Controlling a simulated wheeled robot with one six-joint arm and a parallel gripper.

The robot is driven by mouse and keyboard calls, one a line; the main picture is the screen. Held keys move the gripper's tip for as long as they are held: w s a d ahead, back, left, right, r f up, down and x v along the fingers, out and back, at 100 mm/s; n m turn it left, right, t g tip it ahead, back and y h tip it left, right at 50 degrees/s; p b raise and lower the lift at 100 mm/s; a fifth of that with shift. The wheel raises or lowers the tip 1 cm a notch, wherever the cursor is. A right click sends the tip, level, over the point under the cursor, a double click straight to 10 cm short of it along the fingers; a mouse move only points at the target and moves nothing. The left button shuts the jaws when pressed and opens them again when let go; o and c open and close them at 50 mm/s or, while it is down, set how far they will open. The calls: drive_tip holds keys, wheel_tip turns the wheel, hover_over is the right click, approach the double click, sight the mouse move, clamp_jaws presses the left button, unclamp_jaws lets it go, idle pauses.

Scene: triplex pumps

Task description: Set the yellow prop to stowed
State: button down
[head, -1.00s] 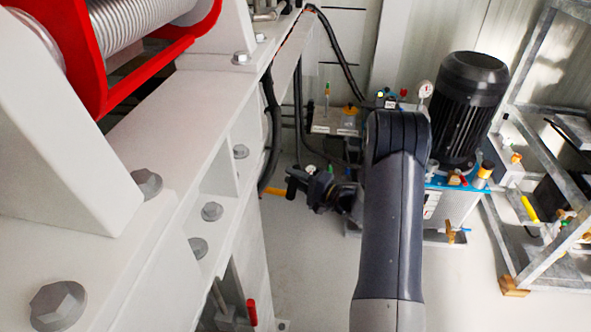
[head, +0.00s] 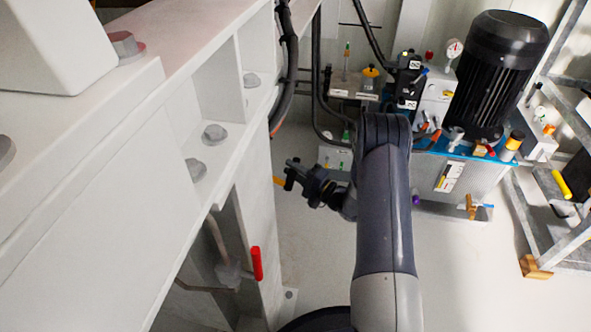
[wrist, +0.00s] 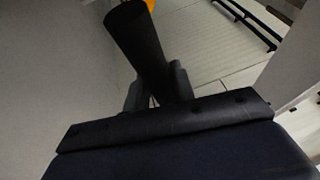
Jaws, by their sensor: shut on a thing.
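My gripper (head: 302,179) is left of my forearm in the head view, near the side of the white frame. In the wrist view my gripper (wrist: 158,90) is shut on a black cylindrical grip (wrist: 138,45) that leans up and to the left between the fingers. A yellow part, seemingly the yellow prop (wrist: 150,4), shows just behind the grip's far end. A small yellow piece of it also shows in the head view (head: 279,181), left of my gripper. Most of the prop is hidden, and I cannot tell its position.
A large white frame (head: 110,150) with bolts fills the left side. A red handle (head: 256,263) stands low beside it. A black motor (head: 501,70) on a blue-topped unit and a metal rack (head: 575,245) stand at the right. The floor between is clear.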

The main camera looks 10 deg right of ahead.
drive_tip(key=shift+a+f, duration=0.15)
drive_tip(key=shift+f, duration=0.35)
drive_tip(key=c, duration=1.2)
unclamp_jaws()
drive_tip(key=shift+a, duration=0.1)
drive_tip(key=shift+w, duration=0.1)
drive_tip(key=shift+s+d, duration=0.35)
drive_tip(key=shift+d, duration=0.1)
drive_tip(key=p+v, duration=0.2)
drive_tip(key=v, duration=0.7)
drive_tip(key=shift+s+d+p, duration=0.2)
drive_tip(key=shift+s+p, duration=0.15)
